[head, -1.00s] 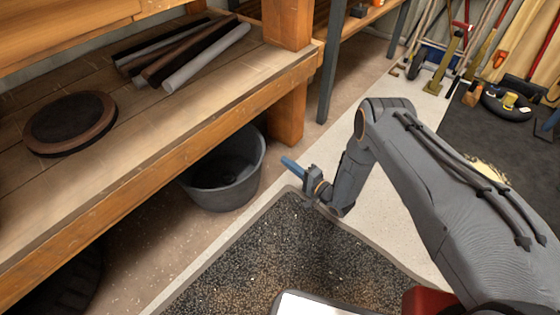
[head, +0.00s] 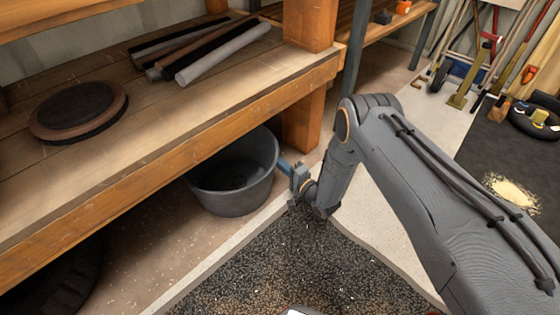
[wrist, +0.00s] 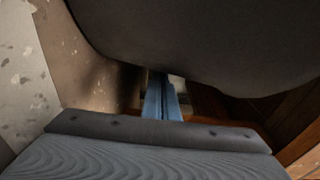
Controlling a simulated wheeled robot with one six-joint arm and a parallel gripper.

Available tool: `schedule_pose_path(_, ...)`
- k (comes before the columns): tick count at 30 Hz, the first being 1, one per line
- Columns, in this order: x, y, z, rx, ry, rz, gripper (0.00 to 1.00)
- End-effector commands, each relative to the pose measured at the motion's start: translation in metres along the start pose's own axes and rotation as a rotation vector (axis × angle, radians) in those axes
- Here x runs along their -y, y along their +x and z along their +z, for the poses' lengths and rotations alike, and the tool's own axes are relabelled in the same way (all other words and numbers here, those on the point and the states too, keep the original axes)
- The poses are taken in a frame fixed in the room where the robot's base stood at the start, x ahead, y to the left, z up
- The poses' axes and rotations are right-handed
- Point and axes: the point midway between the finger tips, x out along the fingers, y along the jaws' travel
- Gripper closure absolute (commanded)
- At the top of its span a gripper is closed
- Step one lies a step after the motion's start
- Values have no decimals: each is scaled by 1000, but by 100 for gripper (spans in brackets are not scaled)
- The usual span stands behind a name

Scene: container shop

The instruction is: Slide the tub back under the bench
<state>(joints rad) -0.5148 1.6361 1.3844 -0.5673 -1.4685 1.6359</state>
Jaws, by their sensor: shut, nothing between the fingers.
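The tub (head: 232,201) is a round dark grey bucket on the floor, upright and empty as far as I see. Its far left part is under the wooden bench (head: 165,166); its near right part sticks out past the bench's front edge. My gripper (head: 283,165) has blue fingers, shut and empty, at the tub's right side just below the rim. In the wrist view the tub's dark wall (wrist: 190,40) fills the top, and my shut fingers (wrist: 158,80) point past its underside edge. I cannot tell whether they touch it.
A bench leg (head: 303,117) stands right behind the tub. A dark tyre-like thing (head: 60,280) lies under the bench at left. A speckled dark mat (head: 300,265) covers the floor in front. Bars (head: 222,55) and a round disc (head: 78,110) lie on the bench.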

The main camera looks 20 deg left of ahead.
Motion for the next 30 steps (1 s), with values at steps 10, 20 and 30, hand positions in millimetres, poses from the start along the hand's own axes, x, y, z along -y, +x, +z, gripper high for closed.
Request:
schedule_pose_path(10, 2, 5, 24, 6, 0, 1, 100)
schedule_pose_path(20, 1, 20, 81, 4, 0, -1, 100)
schedule_pose_path(30, 0, 20, 82, 3, 0, 0, 100)
